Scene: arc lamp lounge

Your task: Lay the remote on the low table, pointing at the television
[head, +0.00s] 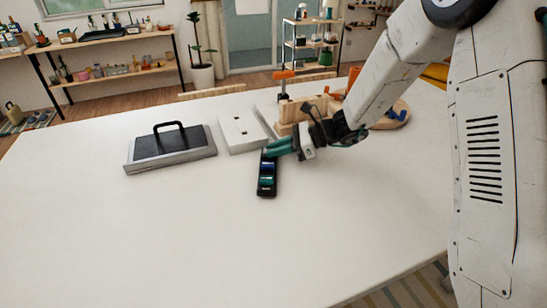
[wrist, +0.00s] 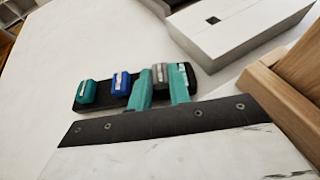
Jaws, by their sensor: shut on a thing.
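A slim black bar with coloured blocks lies on the white table (head: 180,225); it is the only remote-like thing I see. The bar (head: 266,188) points lengthwise toward me in the head view. In the wrist view the bar (wrist: 102,91) carries a teal, a blue and a grey block and a dark end with light marks. My gripper (head: 270,150), with teal fingers, is at the bar's far end. In the wrist view my gripper (wrist: 160,88) straddles the grey block (wrist: 160,72) and is shut on it. I cannot make out a television.
A white box (head: 240,132) stands just behind the bar. A dark-topped grey case with a handle (head: 172,155) is to the left. A wooden block piece (head: 291,112) with an orange-handled tool stands close behind my gripper. The table's front and left are clear.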

